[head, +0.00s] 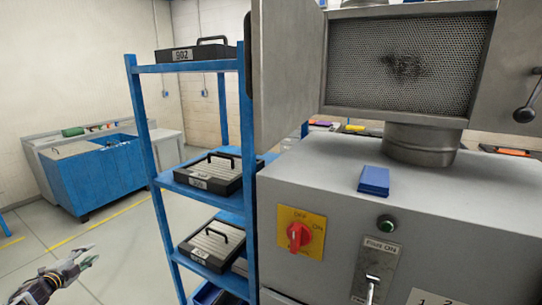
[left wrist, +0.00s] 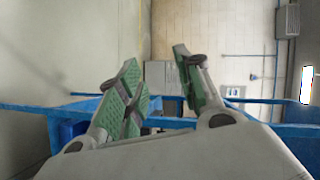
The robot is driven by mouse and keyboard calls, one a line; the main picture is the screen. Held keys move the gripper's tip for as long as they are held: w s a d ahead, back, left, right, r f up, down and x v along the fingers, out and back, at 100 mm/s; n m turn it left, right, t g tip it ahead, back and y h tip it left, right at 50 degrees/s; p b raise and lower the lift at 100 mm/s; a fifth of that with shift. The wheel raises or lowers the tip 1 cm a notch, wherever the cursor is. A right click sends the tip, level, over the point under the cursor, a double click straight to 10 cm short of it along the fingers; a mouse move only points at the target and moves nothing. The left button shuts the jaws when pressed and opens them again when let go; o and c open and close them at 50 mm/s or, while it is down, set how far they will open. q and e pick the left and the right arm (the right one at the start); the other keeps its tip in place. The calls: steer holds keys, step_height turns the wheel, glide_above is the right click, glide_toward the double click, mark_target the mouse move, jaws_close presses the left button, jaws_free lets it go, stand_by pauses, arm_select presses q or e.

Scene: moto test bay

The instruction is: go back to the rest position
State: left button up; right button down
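My left gripper (head: 88,258) is at the lower left of the head view, over the floor and to the left of the blue shelf rack. Its fingers are spread with a gap between them and hold nothing. In the left wrist view its green-padded fingers (left wrist: 157,95) stand apart, with the room showing between them. My right gripper is not in any view.
A blue rack (head: 158,185) with black numbered cases (head: 207,172) stands right of my left gripper. A grey machine (head: 330,180) with a red switch (head: 299,235) and open metal door (head: 288,65) fills the right. A blue workbench (head: 100,175) stands behind; floor between is clear.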

arm_select(q)
steer(key=s+a+f+n+g+y, duration=0.25)
steer(key=s+a+f, duration=0.25)
steer(key=s+f, duration=0.45)
steer(key=s+a+f+n+g+y, duration=0.2)
steer(key=s+a+f+g, duration=0.25)
steer(key=s+f, duration=0.45)
steer(key=s+a+f+n+g+y, duration=0.1)
steer(key=s+a+f+g, duration=0.15)
steer(key=s, duration=0.65)
steer(key=s+a+f+n+g+y, duration=0.1)
steer(key=s+a+f+n+g, duration=0.15)
steer(key=s, duration=0.75)
steer(key=s+a+f+n+g+y, duration=0.1)
steer(key=s+a+f, duration=0.15)
steer(key=s, duration=0.65)
steer(key=s+d+f+n+g+h, duration=0.15)
steer(key=s+d+f, duration=0.25)
steer(key=d+f, duration=0.85)
steer(key=s+d+f+h, duration=0.3)
steer(key=d+f, duration=0.6)
steer(key=d, duration=0.7)
steer(key=s+d+f+n+h, duration=0.1)
steer(key=d+f, duration=0.3)
steer(key=d, duration=1.6)
steer(key=s+d+f+h, duration=0.2)
steer(key=d+f, duration=0.3)
steer(key=d, duration=1.4)
steer(key=shift+d+n+h, duration=0.35)
steer(key=shift+h, duration=0.45)
